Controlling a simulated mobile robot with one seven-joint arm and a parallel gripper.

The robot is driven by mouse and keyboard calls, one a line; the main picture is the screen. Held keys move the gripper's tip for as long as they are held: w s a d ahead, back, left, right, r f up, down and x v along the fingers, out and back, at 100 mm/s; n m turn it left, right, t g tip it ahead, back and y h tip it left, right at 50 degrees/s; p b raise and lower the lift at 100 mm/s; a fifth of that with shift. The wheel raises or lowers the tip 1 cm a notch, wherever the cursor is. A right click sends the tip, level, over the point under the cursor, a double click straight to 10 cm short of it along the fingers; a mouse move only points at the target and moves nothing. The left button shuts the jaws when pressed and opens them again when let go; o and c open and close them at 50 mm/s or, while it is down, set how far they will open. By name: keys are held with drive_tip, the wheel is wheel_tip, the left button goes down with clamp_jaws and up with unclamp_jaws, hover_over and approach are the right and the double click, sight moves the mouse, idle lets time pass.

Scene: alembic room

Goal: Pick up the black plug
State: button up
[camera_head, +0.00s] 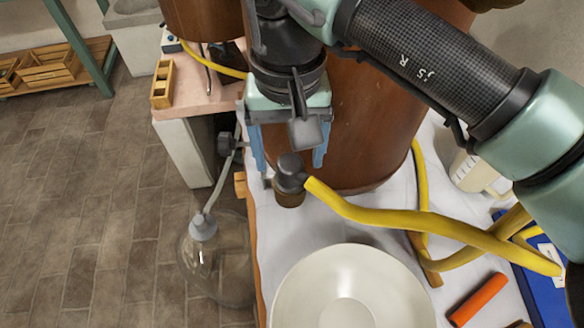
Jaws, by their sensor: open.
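A dark grey-black plug (290,172) stands near the left edge of the white-covered table (262,235). The fingers hold nothing that I can see. Whether they are level with the plug or above and behind it, I cannot tell. My wrist and a grey part between the fingers hide some of what lies behind.
A large brown vessel (365,130) stands close behind the plug. The yellow hose (400,222) runs right across the table. A white bowl (350,285) is in front, with an orange stick (478,299) to its right. A glass flask (215,260) hangs or stands left of the table edge.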

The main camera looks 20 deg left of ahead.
sight(294, 182)
drive_tip(key=shift+f, duration=1.45)
drive_tip(key=shift+w, duration=0.1)
clamp_jaws()
